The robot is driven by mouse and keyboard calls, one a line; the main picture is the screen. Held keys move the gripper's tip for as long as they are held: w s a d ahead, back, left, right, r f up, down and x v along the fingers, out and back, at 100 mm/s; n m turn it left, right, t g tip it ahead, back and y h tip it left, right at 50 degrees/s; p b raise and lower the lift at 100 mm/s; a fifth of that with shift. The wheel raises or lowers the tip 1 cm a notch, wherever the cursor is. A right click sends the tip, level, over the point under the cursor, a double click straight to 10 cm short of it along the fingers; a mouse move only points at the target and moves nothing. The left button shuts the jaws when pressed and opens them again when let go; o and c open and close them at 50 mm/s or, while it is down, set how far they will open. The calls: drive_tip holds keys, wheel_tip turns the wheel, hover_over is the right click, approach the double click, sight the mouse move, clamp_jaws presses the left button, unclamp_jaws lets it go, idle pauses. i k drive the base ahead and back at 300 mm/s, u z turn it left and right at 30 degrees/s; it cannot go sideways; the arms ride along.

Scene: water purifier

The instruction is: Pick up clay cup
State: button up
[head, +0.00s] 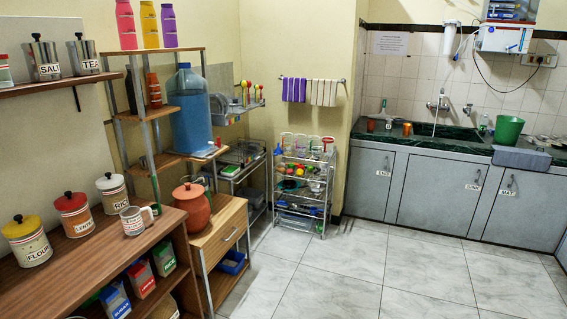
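Two small orange-brown cups stand on the dark green counter (450,133) at the back right, in the head view. One clay-coloured cup (371,125) is near the counter's left end. The other cup (407,129) is a little to its right, close to the sink area. They are too small to tell which is the clay cup. A larger round clay pot (192,207) with a lid stands on the wooden cabinet at the left. My gripper is not in view.
A green bucket (508,130) stands on the counter's right part, with a tap (438,104) at the wall. Grey cabinets (440,190) run below. A wire rack (303,187) stands left of them. The tiled floor (385,275) is clear.

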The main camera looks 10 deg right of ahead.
sight(371, 123)
drive_tip(key=z, duration=0.3)
drive_tip(key=i, duration=0.85)
drive_tip(key=z, duration=0.55)
drive_tip(key=i, duration=0.8)
drive_tip(key=z, duration=0.35)
drive_tip(key=i, duration=0.75)
drive_tip(key=z, duration=0.3)
drive_tip(key=i, duration=2)
drive_tip(key=z, duration=0.1)
